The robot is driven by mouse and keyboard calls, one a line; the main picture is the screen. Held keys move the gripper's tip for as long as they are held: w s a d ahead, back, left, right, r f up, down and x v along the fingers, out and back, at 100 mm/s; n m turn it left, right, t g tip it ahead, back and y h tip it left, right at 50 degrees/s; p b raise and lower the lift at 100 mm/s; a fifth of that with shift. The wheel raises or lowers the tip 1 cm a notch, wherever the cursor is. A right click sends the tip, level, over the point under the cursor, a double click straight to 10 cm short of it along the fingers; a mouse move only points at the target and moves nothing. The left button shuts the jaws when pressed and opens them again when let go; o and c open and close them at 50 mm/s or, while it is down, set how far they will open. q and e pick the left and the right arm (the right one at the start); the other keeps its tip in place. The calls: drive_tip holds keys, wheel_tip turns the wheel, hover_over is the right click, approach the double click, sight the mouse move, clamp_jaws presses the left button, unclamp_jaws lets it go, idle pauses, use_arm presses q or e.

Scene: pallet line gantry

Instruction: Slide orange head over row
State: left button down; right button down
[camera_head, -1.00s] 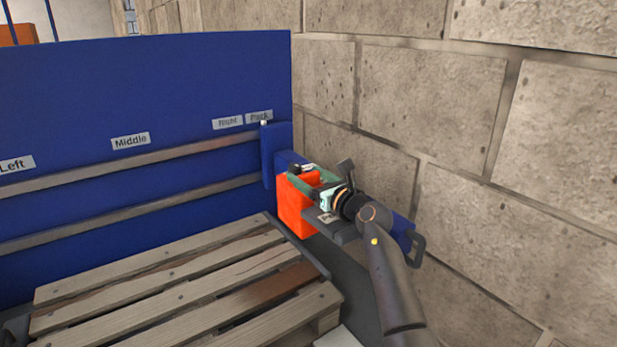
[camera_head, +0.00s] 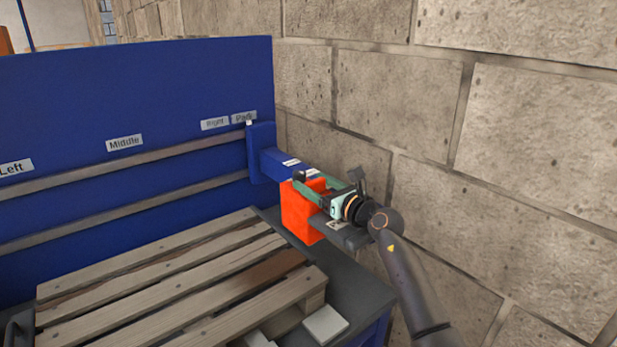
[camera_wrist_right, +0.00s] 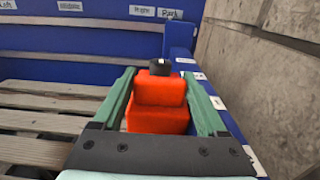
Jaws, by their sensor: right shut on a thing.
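The orange head (camera_head: 301,212) is a bright block hanging on a blue beam (camera_head: 276,164) that sticks out from a blue upright carriage (camera_head: 261,152) near the Park label. My right gripper (camera_head: 320,188) is shut on the orange head. In the right wrist view its green fingers flank the orange head (camera_wrist_right: 158,105), which has a small black knob on top. My gripper and wrist hide the beam's near end. The row labels are Left (camera_head: 15,168), Middle (camera_head: 124,143), Right (camera_head: 215,123) and Park (camera_head: 244,118). My left gripper is not in view.
A wooden pallet (camera_head: 165,270) lies left of the head on a dark table (camera_head: 350,285). Pale blocks (camera_head: 325,324) lie by its near corner. A blue back panel (camera_head: 130,90) with two rails stands behind. A stone wall (camera_head: 400,100) is close on the right.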

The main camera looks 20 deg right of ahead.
drive_tip(key=shift+w, duration=0.15)
unclamp_jaws()
drive_tip(key=v, duration=1.2)
drive_tip(key=shift+s+d, duration=0.1)
drive_tip(key=shift+s, duration=0.15)
drive_tip(key=shift+f, duration=0.1)
